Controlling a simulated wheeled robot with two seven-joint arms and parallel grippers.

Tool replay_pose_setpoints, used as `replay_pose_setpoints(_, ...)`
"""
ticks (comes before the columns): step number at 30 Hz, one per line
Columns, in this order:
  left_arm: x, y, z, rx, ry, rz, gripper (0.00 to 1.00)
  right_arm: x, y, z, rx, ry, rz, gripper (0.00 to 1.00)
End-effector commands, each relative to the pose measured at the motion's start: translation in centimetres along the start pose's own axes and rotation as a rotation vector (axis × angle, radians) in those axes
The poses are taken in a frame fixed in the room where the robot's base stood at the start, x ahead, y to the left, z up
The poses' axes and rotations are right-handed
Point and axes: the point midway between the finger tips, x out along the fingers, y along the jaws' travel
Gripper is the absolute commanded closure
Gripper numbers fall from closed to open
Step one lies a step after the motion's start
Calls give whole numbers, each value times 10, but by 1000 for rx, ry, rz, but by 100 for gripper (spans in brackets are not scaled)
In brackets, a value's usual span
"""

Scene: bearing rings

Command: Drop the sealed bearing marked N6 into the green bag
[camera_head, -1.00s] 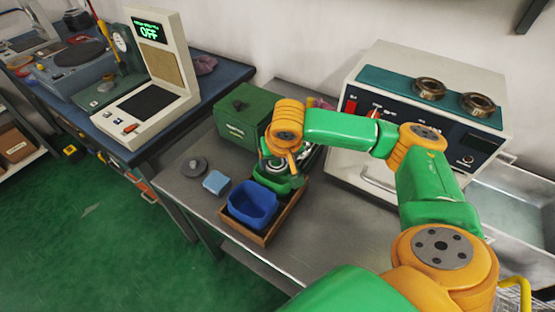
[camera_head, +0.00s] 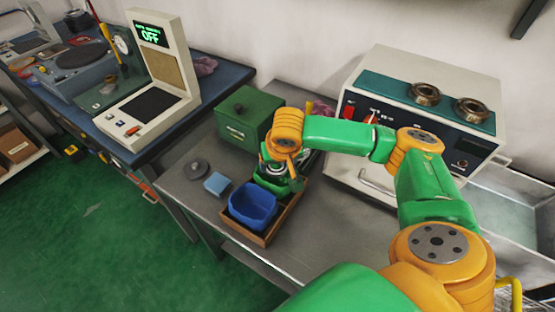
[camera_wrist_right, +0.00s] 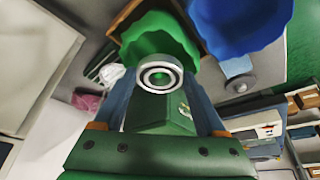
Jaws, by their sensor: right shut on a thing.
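A silver bearing ring (camera_wrist_right: 160,76) is pinched between the fingertips of my right gripper (camera_wrist_right: 160,80) in the right wrist view. No marking on it can be read. The green bag (camera_wrist_right: 160,38), with a wavy rim, lies just beyond the bearing, which overlaps its opening in the picture; I cannot tell how high above it the bearing is. In the head view my right gripper (camera_head: 276,178) is low over the back part of the wooden tray (camera_head: 262,242) and mostly hides the green bag. My left gripper is not in view.
A blue bag (camera_head: 252,206) stands at the front of the tray. A light blue block (camera_head: 217,184) and a grey round part (camera_head: 196,169) lie to its left. A green box (camera_head: 247,118) stands behind. A machine with two bearing rings (camera_head: 425,93) on top stands at right.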

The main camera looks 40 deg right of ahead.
Motion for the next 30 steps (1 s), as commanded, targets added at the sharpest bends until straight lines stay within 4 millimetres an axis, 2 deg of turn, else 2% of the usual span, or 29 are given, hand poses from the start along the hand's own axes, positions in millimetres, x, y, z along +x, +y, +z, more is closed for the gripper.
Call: replay_pose_setpoints(30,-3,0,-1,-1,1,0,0,6,0,2,0,0,1,89)
